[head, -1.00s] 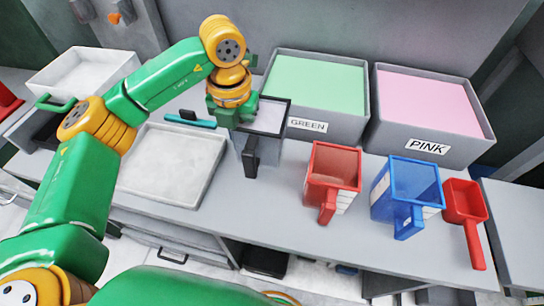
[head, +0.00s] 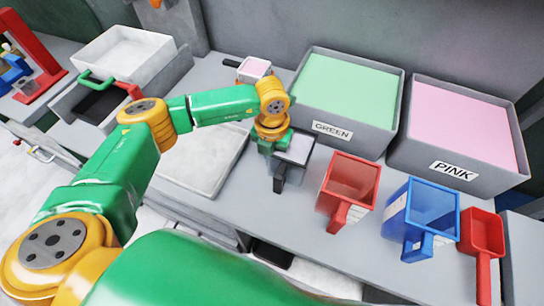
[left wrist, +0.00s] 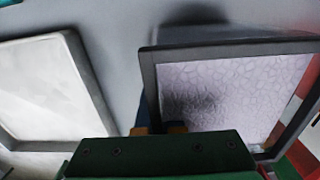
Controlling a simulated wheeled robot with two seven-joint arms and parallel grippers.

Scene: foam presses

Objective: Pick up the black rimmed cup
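The black rimmed cup (head: 296,149) has greyish clear walls, a black handle toward me and a pale lilac inside. It is left of the red cup (head: 348,180), in front of the green bin. My left gripper (head: 272,146) is at its left side. In the left wrist view the rim of the cup (left wrist: 232,50) fills the right half, and the orange fingertips of the gripper (left wrist: 160,129) sit at its left wall, seemingly one on each side. The gripper looks shut on that wall, though its green body hides part of the contact. I cannot tell whether the cup touches the table. My right gripper is out of view.
Green (head: 389,114) and pink (head: 487,166) bins stand at the back. A blue cup (head: 394,221) and red scoop (head: 484,235) are right. A white tray (head: 239,157) lies left, partly behind my arm. A small pink-filled container (head: 254,67) stands behind it.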

